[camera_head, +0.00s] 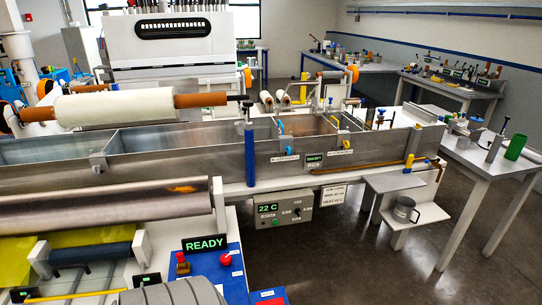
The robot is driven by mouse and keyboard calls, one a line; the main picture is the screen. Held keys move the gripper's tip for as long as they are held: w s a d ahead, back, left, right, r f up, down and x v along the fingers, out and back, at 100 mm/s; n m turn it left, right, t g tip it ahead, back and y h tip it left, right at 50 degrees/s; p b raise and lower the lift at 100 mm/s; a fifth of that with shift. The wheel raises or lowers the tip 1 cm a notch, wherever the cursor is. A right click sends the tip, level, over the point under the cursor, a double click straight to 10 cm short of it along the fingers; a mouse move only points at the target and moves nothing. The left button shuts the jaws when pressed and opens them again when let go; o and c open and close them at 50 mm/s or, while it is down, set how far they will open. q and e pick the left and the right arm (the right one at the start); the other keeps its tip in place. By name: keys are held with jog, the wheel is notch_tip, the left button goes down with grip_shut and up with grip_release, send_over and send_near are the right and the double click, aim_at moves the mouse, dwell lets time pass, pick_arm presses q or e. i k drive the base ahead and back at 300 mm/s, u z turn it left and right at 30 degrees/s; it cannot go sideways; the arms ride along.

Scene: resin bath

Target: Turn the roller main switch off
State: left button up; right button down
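A blue control panel (237,284) stands at the bottom middle, with a lit green READY display (206,243) at its top. On it are a red-topped switch (182,262) on a dark base and a round red button (226,260); small labels sit beside them. I cannot read which one is the roller main switch. A large metal roller (110,220) lies to the left of the panel.
A long metal bath (190,167) runs behind the panel. A grey control box (285,209) reading 22 C hangs on its front. A blue post (249,150) stands there too. A metal mug (404,211) sits on a shelf at right. Bare floor lies at lower right.

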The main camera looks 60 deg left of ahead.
aim_at(226, 259)
jog(key=i, duration=1.5)
jog(key=u, duration=2.4)
